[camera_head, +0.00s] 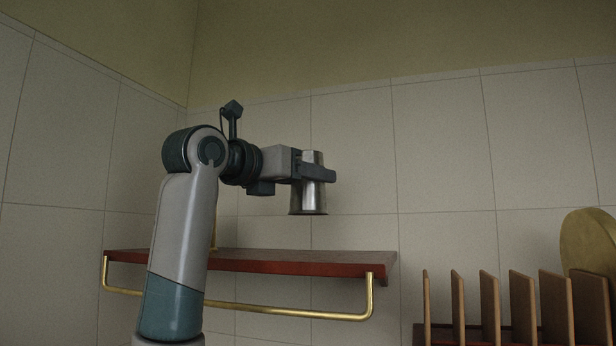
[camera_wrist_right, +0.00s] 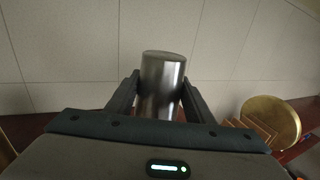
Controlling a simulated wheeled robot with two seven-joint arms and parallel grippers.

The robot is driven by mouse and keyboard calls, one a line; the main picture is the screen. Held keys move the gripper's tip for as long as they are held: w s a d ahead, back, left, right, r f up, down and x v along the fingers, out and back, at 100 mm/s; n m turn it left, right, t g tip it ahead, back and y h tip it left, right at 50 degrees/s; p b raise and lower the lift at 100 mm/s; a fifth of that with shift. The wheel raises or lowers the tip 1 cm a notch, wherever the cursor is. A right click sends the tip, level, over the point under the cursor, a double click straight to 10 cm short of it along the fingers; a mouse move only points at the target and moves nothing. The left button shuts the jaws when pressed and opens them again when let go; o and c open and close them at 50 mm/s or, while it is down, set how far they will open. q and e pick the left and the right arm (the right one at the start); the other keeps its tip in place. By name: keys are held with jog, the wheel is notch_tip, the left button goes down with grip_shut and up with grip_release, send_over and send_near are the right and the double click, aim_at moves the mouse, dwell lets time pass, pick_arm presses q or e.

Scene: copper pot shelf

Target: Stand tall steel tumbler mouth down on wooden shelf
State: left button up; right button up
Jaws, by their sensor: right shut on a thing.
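The tall steel tumbler (camera_head: 309,200) is in the air above the wooden shelf (camera_head: 300,264), upright, with its wider, dark-rimmed end down. Its opening itself is not visible from here. My right gripper (camera_head: 316,174) is shut on the tumbler's side, reaching it level from the left. A clear gap shows between the tumbler and the shelf top. In the right wrist view the tumbler (camera_wrist_right: 163,78) stands between the two fingers (camera_wrist_right: 160,98). My left gripper is not in view.
A brass rail (camera_head: 290,311) hangs under the shelf's front. At lower right a rack of upright wooden dividers (camera_head: 522,305) and a round brass-coloured disc (camera_head: 590,243) stand apart from the shelf. A tiled wall (camera_head: 440,150) is behind. The visible shelf top is bare.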

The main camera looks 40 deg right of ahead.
jog(key=shift+f+b, duration=2.65)
jog(key=shift+f, duration=0.85)
jog(key=shift+f, duration=0.15)
jog(key=o, duration=1.2)
jog(key=shift+a+f+b, duration=0.1)
jog(key=shift+a+b, duration=0.4)
jog(key=shift+a, duration=0.1)
jog(key=shift+s+a+b, duration=0.4)
jog(key=shift+a+b, duration=0.55)
jog(key=shift+a, duration=1.75)
jog(key=shift+s+a+b, duration=0.35)
jog(key=shift+a+b, duration=0.55)
jog(key=shift+a, duration=1.75)
jog(key=shift+s+a+b, duration=0.4)
jog(key=shift+a+b, duration=0.55)
jog(key=shift+a, duration=1.75)
